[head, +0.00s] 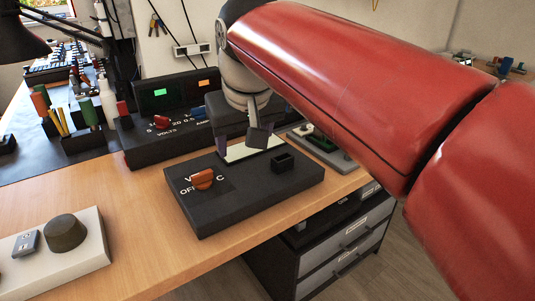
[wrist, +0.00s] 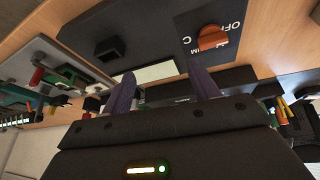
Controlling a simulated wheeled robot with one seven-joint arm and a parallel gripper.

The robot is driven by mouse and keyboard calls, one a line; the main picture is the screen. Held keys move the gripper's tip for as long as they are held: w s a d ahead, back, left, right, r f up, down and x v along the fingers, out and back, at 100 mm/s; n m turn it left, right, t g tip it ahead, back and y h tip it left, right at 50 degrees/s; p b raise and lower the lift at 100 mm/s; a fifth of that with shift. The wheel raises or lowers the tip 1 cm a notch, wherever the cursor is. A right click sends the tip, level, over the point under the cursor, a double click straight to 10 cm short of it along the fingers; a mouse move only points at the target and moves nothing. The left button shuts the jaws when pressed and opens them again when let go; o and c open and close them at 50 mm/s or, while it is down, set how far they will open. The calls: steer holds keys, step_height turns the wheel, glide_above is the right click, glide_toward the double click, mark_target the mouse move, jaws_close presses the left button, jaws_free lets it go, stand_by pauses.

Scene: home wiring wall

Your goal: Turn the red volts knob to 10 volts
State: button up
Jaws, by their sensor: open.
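The red volts knob (head: 161,122) is on the sloped front of a black power supply (head: 150,149), above the word VOLTS. Its pointer setting is too small to read. A green display (head: 160,91) is lit above it. A blue knob (head: 199,112) on the amps side is partly hidden by my gripper. My gripper (head: 240,143) is open and empty, to the right of the red knob and apart from it, over the far side of a black meter box. In the wrist view its two purple fingers (wrist: 163,85) stand apart; I cannot make out the red knob there.
The black meter box (head: 235,208) with an orange knob (head: 203,179) lies in front of the supply; that knob also shows in the wrist view (wrist: 212,42). A white panel (head: 79,258) with a dark dial is at front left. Pens and bottles (head: 80,118) crowd the left.

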steer(key=shift+m, duration=0.3)
steer(key=shift+s+d+f, duration=0.3)
steer(key=shift+d+f, duration=0.05)
steer(key=shift+d, duration=0.25)
steer(key=shift+s+d+f, duration=0.25)
steer(key=shift+d+f, duration=0.05)
steer(key=shift+d, duration=0.25)
steer(key=shift+s+d+f, duration=0.3)
steer(key=shift+d+f, duration=0.05)
steer(key=shift+d, duration=0.25)
steer(key=shift+d, duration=0.1)
